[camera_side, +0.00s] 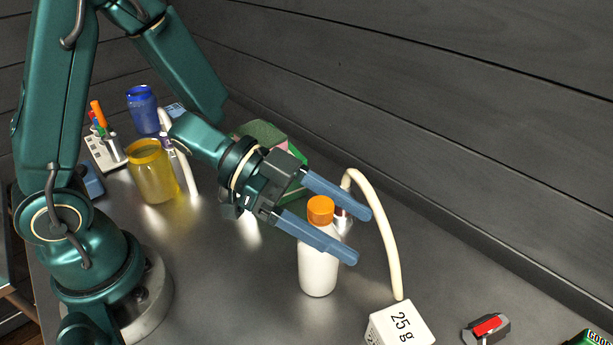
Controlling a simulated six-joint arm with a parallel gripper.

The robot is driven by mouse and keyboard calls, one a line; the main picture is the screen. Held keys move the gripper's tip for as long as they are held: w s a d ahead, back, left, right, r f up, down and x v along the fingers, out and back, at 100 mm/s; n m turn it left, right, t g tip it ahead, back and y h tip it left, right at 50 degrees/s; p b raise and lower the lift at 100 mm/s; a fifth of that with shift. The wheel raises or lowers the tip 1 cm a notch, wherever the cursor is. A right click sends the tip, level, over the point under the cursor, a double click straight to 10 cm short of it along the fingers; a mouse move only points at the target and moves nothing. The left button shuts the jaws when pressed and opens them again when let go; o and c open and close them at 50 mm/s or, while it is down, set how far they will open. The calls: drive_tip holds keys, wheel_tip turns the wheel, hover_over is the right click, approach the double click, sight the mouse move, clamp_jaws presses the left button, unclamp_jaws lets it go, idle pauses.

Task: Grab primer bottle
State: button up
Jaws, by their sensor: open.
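A white bottle (318,272) with an orange cap (320,209) stands upright on the metal table; I take it to be the primer bottle. My gripper (363,236) reaches in from the left with its two blue fingers apart. The fingers show on either side of the orange cap, the near finger crossing in front of the bottle's upper part. I cannot tell whether either finger touches the bottle. The jaws hold nothing that I can see.
A pale curved hose (384,232) stands just behind the bottle. A white 25 g block (400,326) and a dark red-topped object (487,327) lie at the front right. Yellow (152,174) and blue (144,110) jars stand at the left. A dark wall borders the table's back.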

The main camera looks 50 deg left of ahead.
clamp_jaws()
idle(1.4)
